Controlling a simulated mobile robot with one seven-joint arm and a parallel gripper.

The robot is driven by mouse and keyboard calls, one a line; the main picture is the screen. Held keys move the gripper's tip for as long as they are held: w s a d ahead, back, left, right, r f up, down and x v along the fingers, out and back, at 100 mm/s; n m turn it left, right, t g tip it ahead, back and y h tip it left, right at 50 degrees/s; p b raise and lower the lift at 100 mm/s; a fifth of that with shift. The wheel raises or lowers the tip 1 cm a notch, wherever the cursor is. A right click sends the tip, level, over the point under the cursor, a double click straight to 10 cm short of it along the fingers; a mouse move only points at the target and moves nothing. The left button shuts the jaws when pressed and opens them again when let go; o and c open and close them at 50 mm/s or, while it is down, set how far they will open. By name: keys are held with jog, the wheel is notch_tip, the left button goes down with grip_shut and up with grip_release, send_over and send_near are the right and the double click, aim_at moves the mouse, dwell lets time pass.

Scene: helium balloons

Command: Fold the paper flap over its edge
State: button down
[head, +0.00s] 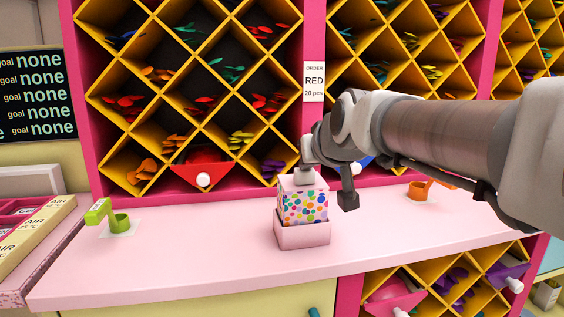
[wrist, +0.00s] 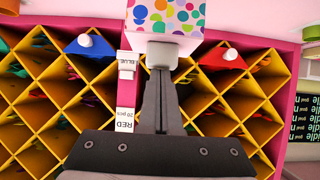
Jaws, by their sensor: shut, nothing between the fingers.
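A polka-dot paper packet (head: 306,208) stands upright in a pink open-topped holder (head: 302,236) on the counter. Its upper end shows a pale pink band (head: 289,185); I cannot tell the flap's crease or how far it is folded. My gripper (head: 305,177) is shut and empty, with its grey fingertips at the packet's top, seeming to touch it. In the wrist view my shut fingertips (wrist: 161,56) lie against the edge of the dotted packet (wrist: 170,15), overlapping its pale band. They hide part of that edge.
The pink counter (head: 180,260) is mostly clear. A green clip-like holder (head: 117,222) stands left and an orange one (head: 421,190) right. Yellow diamond racks (head: 205,60) of balloons rise behind, with a red bin (head: 203,172) and an order card reading RED (head: 314,82).

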notch_tip(320, 180, down, 2)
jog(key=shift+s+d+f+g, duration=0.1)
jog(key=shift+g, duration=0.2)
notch_tip(320, 180, up, 7)
jog(key=p, duration=0.5)
jog(key=s+d+f+m+g+h+p, duration=0.1)
jog(key=s+d+f+g, duration=0.15)
jog(key=s+f, duration=0.5)
jog(key=s+d+f+g+h, duration=0.1)
jog(key=s+d+f, duration=0.25)
jog(key=s, duration=0.65)
jog(key=s+d+f+m+g+p, duration=0.1)
jog(key=s+d+f+g, duration=0.1)
jog(key=s+f, duration=0.55)
notch_tip(320, 180, up, 20)
jog(key=s+p, duration=0.1)
jog(key=p, duration=1.6)
jog(key=shift+f+p, duration=0.15)
jog(key=shift+p, duration=0.2)
